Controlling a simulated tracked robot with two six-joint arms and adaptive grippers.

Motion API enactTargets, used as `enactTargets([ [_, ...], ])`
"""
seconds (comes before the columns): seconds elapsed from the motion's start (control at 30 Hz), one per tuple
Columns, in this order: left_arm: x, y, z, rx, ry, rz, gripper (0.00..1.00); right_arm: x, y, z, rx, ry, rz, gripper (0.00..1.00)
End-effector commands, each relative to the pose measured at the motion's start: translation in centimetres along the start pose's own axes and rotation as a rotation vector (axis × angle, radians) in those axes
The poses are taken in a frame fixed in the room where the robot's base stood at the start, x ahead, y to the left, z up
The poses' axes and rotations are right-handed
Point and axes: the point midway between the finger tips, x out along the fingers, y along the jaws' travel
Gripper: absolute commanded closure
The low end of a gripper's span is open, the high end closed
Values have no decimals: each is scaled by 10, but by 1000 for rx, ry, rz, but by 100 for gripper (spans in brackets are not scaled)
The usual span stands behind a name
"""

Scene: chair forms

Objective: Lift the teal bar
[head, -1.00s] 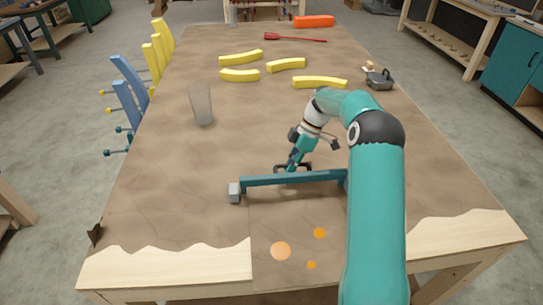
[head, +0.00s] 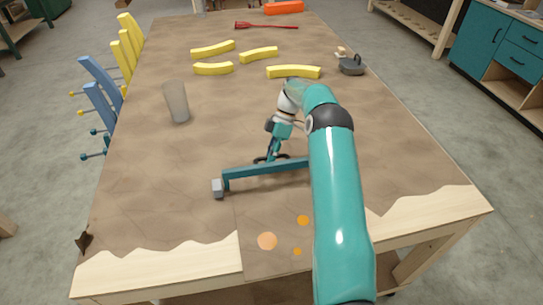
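The teal bar (head: 250,172) lies near the front of the table, with a grey block (head: 218,188) at its left end. Its right end is hidden behind my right arm. My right gripper (head: 271,161) points down at the middle of the bar, at its far edge. Its dark fingers look spread apart; I cannot tell whether they touch the bar. My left gripper is not in view.
A grey translucent cup (head: 176,103) stands at the left. Several yellow curved bars (head: 294,72), a red tool (head: 266,26), an orange block (head: 284,8) and a dark grey pan-like object (head: 351,67) lie farther back. Blue and yellow chair parts (head: 101,87) stand along the left edge. Flat orange discs (head: 267,241) lie in front.

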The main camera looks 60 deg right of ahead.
Motion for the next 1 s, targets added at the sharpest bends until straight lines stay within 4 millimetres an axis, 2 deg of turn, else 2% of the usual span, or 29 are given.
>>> enactTargets([
  [0.03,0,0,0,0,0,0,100,-2,1,-1,-1,0,8,74],
  [0.1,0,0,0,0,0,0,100,-1,1,-1,-1,-1,4,62],
  [0.13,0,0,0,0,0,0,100,-1,0,-1,-2,-2,2,61],
  [0.57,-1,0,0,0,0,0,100,-3,0,-1,-3,-4,-5,61],
  [1.0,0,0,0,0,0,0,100,-52,3,-2,-3,-4,-3,61],
])
